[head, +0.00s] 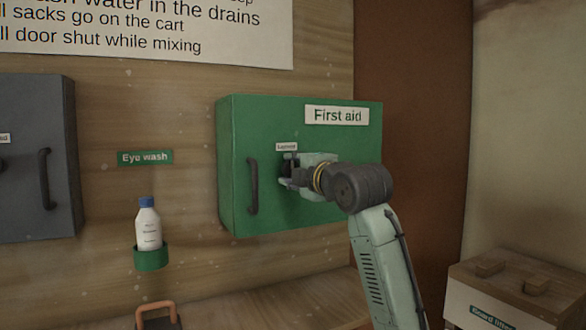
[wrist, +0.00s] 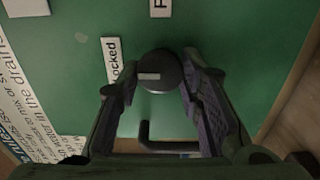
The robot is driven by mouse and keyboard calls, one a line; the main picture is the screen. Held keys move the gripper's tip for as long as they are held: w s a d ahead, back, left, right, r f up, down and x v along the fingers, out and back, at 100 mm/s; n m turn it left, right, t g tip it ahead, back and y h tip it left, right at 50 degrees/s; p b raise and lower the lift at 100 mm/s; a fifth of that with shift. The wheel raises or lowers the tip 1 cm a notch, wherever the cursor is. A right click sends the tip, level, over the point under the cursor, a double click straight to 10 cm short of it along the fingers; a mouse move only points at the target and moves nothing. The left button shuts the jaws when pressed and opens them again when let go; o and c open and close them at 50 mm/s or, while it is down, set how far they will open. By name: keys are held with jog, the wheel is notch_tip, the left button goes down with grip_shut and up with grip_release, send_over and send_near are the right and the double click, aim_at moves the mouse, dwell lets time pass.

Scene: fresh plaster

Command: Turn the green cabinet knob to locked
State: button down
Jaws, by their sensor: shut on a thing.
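The green first aid cabinet (head: 236,120) hangs on the wall. Its dark round knob (wrist: 165,66) shows in the wrist view between the fingers of my gripper (wrist: 160,85), which is shut on it. In the head view my gripper (head: 291,172) is at the cabinet front and hides most of the knob. The pale mark on the knob's face points left in the wrist view, toward the small white label (wrist: 112,60) that appears to read "Locked". That label also shows in the head view (head: 286,147), just above my gripper.
A black door handle (head: 252,186) is on the cabinet, left of the gripper. An eye wash bottle (head: 148,222) stands in a green holder (head: 151,258). A grey cabinet (head: 40,200) is at far left, and a lidded box (head: 515,285) is at lower right.

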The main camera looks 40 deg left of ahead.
jog(key=shift+s+a+f, duration=0.1)
jog(key=shift+s, duration=0.05)
jog(key=c, duration=1.4)
grip_release()
jog(key=shift+o, duration=1.4)
jog(key=v, duration=1.2)
